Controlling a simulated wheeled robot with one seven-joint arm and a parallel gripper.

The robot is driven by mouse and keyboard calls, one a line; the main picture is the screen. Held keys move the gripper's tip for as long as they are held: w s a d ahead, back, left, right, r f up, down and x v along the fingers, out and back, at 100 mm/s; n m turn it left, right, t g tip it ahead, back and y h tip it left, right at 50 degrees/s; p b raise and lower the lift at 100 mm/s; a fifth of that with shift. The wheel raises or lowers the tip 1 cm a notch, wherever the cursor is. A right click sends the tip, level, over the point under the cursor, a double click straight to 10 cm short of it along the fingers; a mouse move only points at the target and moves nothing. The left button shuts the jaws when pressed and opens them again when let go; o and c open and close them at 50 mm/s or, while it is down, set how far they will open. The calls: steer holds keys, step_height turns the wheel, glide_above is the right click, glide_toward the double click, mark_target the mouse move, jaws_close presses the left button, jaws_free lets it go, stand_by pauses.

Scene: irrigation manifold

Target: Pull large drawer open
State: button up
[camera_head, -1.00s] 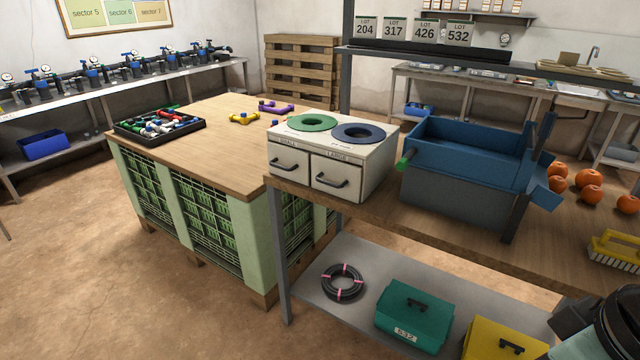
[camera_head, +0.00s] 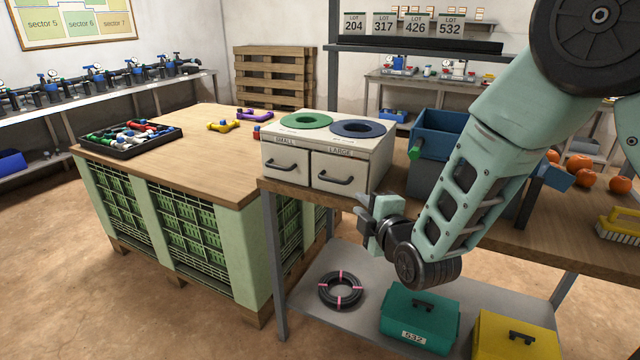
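The white two-drawer box (camera_head: 327,143) stands on the wooden bench, with a green ring and a blue ring on top. Its right drawer, labelled LARGE (camera_head: 350,170), is shut flush and has a dark bar handle (camera_head: 335,182). The left drawer, labelled SMALL (camera_head: 285,163), is also shut. My gripper (camera_head: 362,207) is in front of the bench edge, below and right of the large drawer's handle, apart from it in the picture. Nothing shows in its grasp. Its fingers are small and seen at an angle, so their opening is unclear.
A blue bin (camera_head: 438,135) stands right of the box, partly behind my arm. Oranges (camera_head: 590,175) and a yellow brush (camera_head: 622,222) lie farther right. The lower shelf holds a hose coil (camera_head: 341,290), a green case (camera_head: 420,315) and a yellow case (camera_head: 515,338).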

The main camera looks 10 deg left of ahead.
mark_target(335, 182)
steer(key=p+x, duration=0.2)
steer(key=x, duration=1.5)
steer(key=shift+d, duration=0.15)
jaws_close()
